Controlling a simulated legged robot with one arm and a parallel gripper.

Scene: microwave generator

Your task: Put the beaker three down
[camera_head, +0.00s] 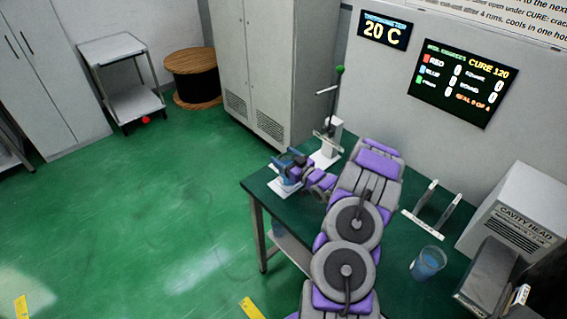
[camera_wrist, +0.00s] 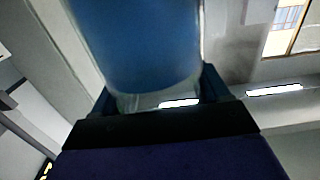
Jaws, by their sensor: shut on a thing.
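My gripper (camera_head: 290,164) is over the left edge of the green-topped table (camera_head: 400,255), at the end of my purple and grey arm. In the wrist view a clear glass beaker with blue contents (camera_wrist: 140,45) fills the space between the dark jaws (camera_wrist: 160,105), which are shut on it. In the head view the held beaker is mostly hidden by the gripper. Another clear beaker with blue liquid (camera_head: 428,263) stands upright at the right of the table. No number can be read on either beaker.
A small white base (camera_head: 285,187) lies just below my gripper. A white lever press with a green knob (camera_head: 330,140) stands behind it. A white two-post stand (camera_head: 432,212) and a grey box marked CAVITY HEAD (camera_head: 518,215) are at the right. Green floor lies left of the table.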

